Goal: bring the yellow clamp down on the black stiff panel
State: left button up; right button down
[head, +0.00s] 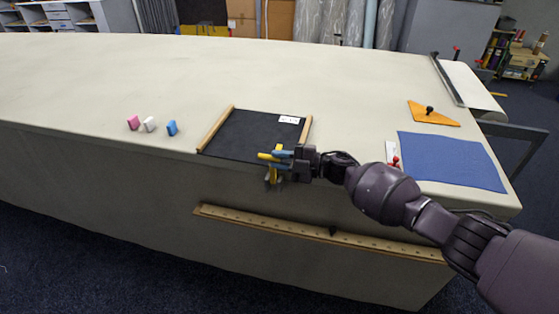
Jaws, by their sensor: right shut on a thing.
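The black stiff panel (248,134) lies flat near the table's front edge in the head view, with a white label at its far right corner. The yellow clamp (272,177) is at the panel's front edge, right of its middle. My right gripper (283,158) comes in from the right and is shut on the clamp, hiding part of it. Part of the clamp shows below the level of the table edge. I cannot tell whether its jaws touch the panel. My left gripper is not in view.
Wooden strips (216,129) flank the panel. A blue cloth (452,161) and an orange triangle (432,113) lie right. A long wooden rail (290,229) runs along the table front. The table's far left is clear.

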jog(key=shift+w+d+r+t, duration=0.3)
jog(key=shift+w+d+r, duration=0.05)
jog(key=shift+w+r, duration=0.2)
jog(key=c, duration=1.3)
grip_release()
jog(key=shift+w+f, duration=0.1)
jog(key=shift+o, duration=1.2)
jog(key=shift+w+f, duration=0.1)
jog(key=shift+f, duration=0.05)
jog(key=shift+a, duration=0.1)
jog(key=shift+s+f, duration=0.1)
jog(key=shift+s, duration=0.1)
jog(key=v, duration=1)
jog(key=shift+d, duration=0.4)
